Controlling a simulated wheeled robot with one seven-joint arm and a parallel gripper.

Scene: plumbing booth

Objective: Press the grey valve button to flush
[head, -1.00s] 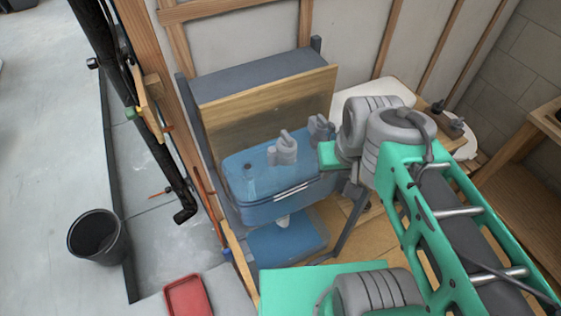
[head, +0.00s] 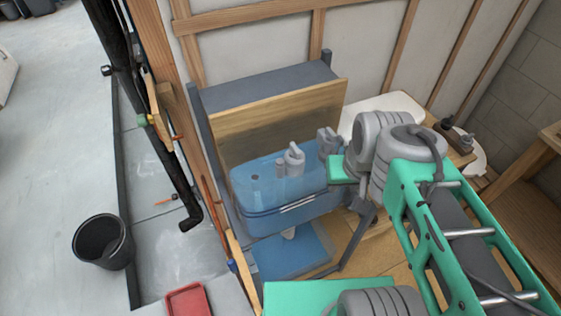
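A translucent blue cistern tank (head: 252,205) stands in a dark frame against the wall. Two grey fittings show at it: one near its middle (head: 294,160) and one toward its right end (head: 327,142). The middle fitting looks like a valve with a rounded top. I cannot make out clearly which part is the valve button. My green and grey arm reaches in from the right, and its end lies just right of the tank. My gripper fingers cannot be made out. I see no contact with the middle fitting.
A wooden panel (head: 275,115) stands behind the tank, under a dark grey ledge (head: 262,84). A black bucket (head: 103,241) and a red tray (head: 187,300) are at the left. A dark pipe (head: 155,150) runs down left of the wooden post. Floor at the left is open.

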